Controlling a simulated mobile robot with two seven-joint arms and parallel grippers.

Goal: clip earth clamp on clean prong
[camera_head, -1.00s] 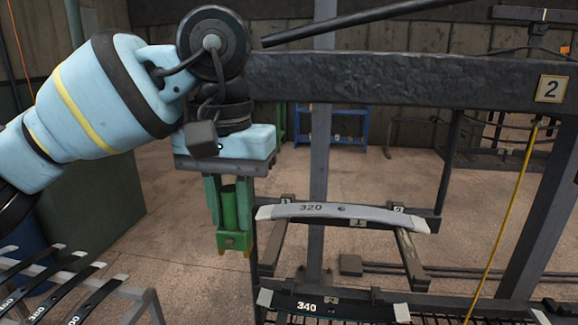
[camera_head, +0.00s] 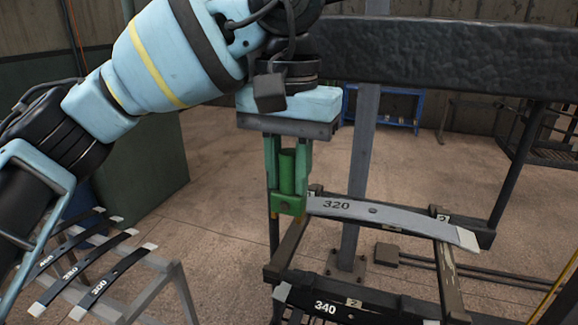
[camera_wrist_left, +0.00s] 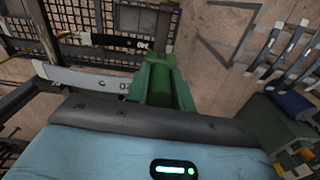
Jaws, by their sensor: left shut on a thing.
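My left gripper (camera_head: 288,180) points down and is shut on a green clamp (camera_head: 287,170) with a cylindrical body and a blocky lower jaw. The clamp also shows in the wrist view (camera_wrist_left: 158,85). Its lower jaw overlaps the left end of the grey spring marked 320 (camera_head: 375,212); I cannot tell whether they touch. The spring lies across two rack prongs, the left one (camera_head: 287,246) dark brown and the right one (camera_head: 449,272) with pale worn patches. The left prong's back end is partly hidden near the clamp. My right gripper is not in view.
A dark spring marked 340 (camera_head: 335,305) sits on the lower level. A grey stand (camera_head: 170,283) with several dark springs is at the lower left. A thick dark beam (camera_head: 440,52) crosses behind, and a grey post (camera_head: 362,150) rises behind the spring.

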